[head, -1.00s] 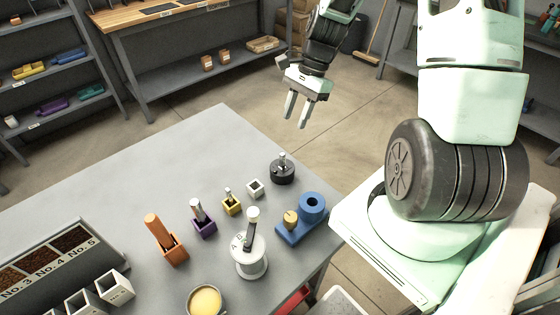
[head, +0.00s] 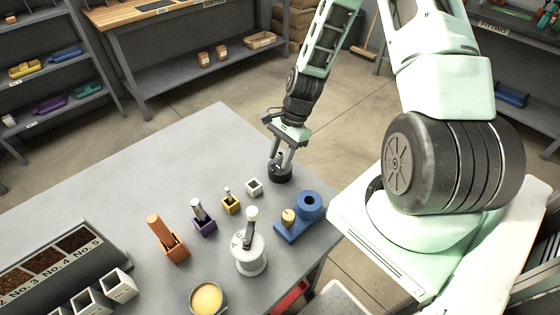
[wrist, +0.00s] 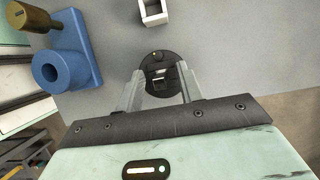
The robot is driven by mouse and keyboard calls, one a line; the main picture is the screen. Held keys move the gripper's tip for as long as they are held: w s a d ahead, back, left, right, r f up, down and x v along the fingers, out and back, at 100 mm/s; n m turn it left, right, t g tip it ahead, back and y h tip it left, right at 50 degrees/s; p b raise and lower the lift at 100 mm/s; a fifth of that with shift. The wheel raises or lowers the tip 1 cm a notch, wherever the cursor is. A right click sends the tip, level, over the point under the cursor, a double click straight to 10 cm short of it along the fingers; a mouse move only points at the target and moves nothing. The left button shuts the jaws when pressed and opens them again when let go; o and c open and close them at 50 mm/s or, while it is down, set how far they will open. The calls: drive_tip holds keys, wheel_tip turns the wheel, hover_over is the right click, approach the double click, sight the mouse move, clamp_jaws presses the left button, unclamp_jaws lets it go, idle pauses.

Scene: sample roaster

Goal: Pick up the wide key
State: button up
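My gripper (head: 281,155) is open over a round black base (head: 280,174) near the table's far right edge. In the wrist view its two fingers (wrist: 160,85) stand apart on either side of a small metal piece (wrist: 158,72) at the base's middle, with gaps visible. Other upright pieces stand in square holders: an orange-handled one (head: 155,227) in orange, a grey, white-topped one (head: 197,209) in purple and a small one (head: 228,193) in yellow. No label shows which piece is the wide key. The fingers partly hide the piece on the black base.
An empty white square holder (head: 254,187) and a blue fixture (head: 311,206) with a brass cylinder (head: 288,217) stand close by. A white round stand (head: 250,258) with a lever and a cup (head: 207,298) are nearer. The table's far left area is clear.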

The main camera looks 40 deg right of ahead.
drive_tip(key=shift+a+f, duration=0.1)
drive_tip(key=shift+f, duration=0.15)
clamp_jaws()
drive_tip(key=shift+r, duration=0.1)
